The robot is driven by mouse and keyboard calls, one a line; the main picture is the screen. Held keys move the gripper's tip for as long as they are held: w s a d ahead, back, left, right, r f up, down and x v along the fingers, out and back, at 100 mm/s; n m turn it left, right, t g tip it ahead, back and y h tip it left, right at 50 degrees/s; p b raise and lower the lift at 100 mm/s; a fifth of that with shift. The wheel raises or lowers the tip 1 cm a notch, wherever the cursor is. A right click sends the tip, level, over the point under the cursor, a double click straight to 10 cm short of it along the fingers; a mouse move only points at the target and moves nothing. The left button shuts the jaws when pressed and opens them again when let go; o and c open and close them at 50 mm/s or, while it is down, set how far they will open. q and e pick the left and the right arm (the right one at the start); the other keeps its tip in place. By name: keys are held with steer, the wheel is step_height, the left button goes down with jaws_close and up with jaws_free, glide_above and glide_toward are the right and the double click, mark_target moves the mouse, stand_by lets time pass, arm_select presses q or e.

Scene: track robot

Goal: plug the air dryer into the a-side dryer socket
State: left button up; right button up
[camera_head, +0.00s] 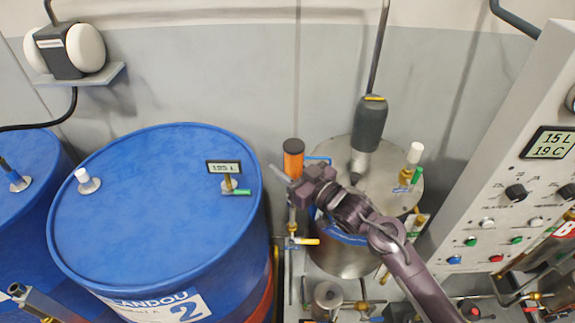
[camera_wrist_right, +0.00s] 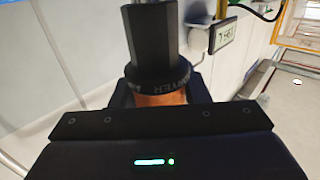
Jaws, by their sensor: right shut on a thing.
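The air dryer, an orange cylinder with a dark end, (camera_head: 293,160) stands roughly upright between the blue drum and the steel tank in the head view. My right gripper (camera_head: 290,181) is shut on it, reaching in from the lower right. In the right wrist view the dryer's black faceted collar (camera_wrist_right: 155,55) carries partly readable lettering, and its orange body (camera_wrist_right: 168,99) is largely hidden behind my gripper. A metal stem shows beyond the collar. Brass pipework (camera_head: 292,226) stands below the gripper. I cannot tell which fitting is the a-side socket, or whether the dryer touches it. My left gripper is not in view.
A large blue drum (camera_head: 150,215) stands left of the gripper. The steel tank (camera_head: 340,262), with valves and a grey probe (camera_head: 370,125), is close on the right. A control panel (camera_head: 510,170) stands farther right. Room between drum and tank is narrow.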

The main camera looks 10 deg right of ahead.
steer(key=shift+f+b, duration=1.05)
steer(key=shift+f, duration=0.35)
steer(key=o, duration=1.2)
steer(key=shift+c, duration=0.2)
steer(key=shift+s+d+f, duration=0.2)
steer(key=shift+s+d, duration=0.15)
steer(key=shift+s, duration=0.05)
steer(key=b+v, duration=0.2)
steer(key=v, duration=0.4)
steer(key=shift+s+r, duration=0.2)
steer(key=shift+s, duration=0.15)
steer(key=shift+d, duration=0.2)
